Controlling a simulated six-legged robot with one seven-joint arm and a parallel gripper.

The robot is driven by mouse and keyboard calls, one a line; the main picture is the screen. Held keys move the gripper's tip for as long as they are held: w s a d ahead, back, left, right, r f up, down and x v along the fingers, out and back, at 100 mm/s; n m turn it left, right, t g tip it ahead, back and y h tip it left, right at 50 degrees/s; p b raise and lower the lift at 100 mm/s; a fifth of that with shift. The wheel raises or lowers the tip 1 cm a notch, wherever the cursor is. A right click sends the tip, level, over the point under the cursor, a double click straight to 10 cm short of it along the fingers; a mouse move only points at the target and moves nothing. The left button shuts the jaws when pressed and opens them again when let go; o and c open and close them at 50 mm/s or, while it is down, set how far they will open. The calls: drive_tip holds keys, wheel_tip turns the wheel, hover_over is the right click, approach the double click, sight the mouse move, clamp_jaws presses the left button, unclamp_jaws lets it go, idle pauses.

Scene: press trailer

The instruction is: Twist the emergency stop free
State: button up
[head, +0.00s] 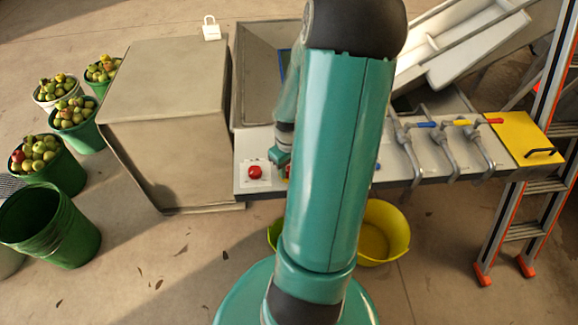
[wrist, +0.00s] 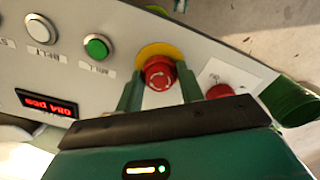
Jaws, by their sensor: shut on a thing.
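The emergency stop (wrist: 160,73) is a red mushroom button with white arrow marks on a yellow disc (wrist: 158,50), seen in the wrist view. My gripper (wrist: 160,85) is shut on the red button, with one finger on each side of it. In the head view my arm covers most of the emergency stop and the gripper. The button's turn angle cannot be judged from these frames.
A second red button (head: 255,172) sits on a white plate left of my arm. A green button (wrist: 97,47), a white button (wrist: 40,30) and a red display (wrist: 47,103) are on the panel. Pipes with coloured handles (head: 463,123), a ladder (head: 530,150) and fruit buckets (head: 48,165) stand around.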

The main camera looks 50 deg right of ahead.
drive_tip(key=shift+m, duration=0.4)
drive_tip(key=m, duration=0.3)
drive_tip(key=shift+m, duration=1.9)
drive_tip(key=o, duration=1)
wheel_tip(320, 180, up, 14)
drive_tip(key=shift+f, duration=0.1)
